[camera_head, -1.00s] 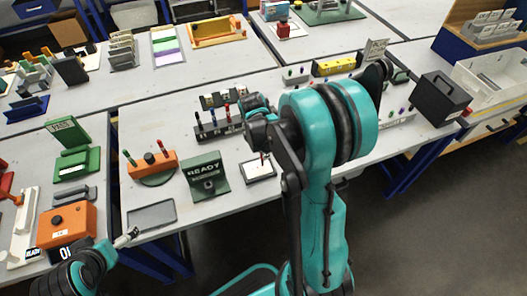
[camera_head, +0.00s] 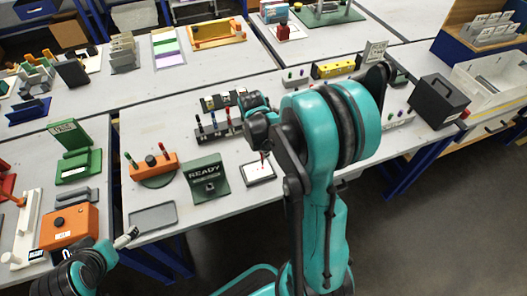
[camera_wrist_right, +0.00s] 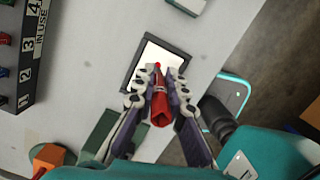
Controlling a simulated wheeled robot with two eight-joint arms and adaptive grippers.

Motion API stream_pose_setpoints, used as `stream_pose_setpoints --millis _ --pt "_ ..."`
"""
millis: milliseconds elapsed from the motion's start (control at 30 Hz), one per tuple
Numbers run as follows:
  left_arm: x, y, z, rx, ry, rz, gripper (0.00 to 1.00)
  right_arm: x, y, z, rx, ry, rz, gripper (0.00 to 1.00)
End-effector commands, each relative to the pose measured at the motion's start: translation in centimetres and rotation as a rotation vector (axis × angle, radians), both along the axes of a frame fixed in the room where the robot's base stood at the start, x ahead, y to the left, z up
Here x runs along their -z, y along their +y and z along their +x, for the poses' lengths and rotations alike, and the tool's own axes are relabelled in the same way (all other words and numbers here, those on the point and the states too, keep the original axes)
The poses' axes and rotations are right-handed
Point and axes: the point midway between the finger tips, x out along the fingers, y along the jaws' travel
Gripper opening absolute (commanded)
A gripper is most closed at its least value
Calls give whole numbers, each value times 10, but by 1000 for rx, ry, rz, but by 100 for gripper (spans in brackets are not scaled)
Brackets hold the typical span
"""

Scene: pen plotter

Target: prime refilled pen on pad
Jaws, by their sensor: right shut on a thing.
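A red pen (camera_wrist_right: 160,105) is held between the fingers of my right gripper (camera_wrist_right: 158,80), which is shut on it. Its tip points at the white pad in a dark frame (camera_wrist_right: 143,54), and whether it touches is hard to tell. In the head view the red pen (camera_head: 263,156) shows above the pad (camera_head: 257,180), with my right arm partly hiding the gripper (camera_head: 264,148). My left gripper (camera_head: 126,238) is low at the left, beside the grey tray; its finger opening cannot be made out.
A dark pen rack (camera_head: 216,132) with several pens stands behind the pad; its numbered face (camera_wrist_right: 32,60) shows at the wrist view's left. A green READY stand (camera_head: 207,181) and an orange block with pens (camera_head: 153,164) are left of the pad. An empty grey tray (camera_head: 153,217) lies nearer.

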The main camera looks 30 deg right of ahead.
Motion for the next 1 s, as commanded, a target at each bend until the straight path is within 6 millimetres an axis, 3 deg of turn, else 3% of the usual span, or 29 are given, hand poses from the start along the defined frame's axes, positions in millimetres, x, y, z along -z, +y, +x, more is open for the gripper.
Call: stream_pose_setpoints --millis 500,1000 --pt "-41 0 0 0 0 0 100 -54 0 0 0 0 0 0" --pt "-39 0 0 0 0 0 100 -53 0 0 0 0 0 0"
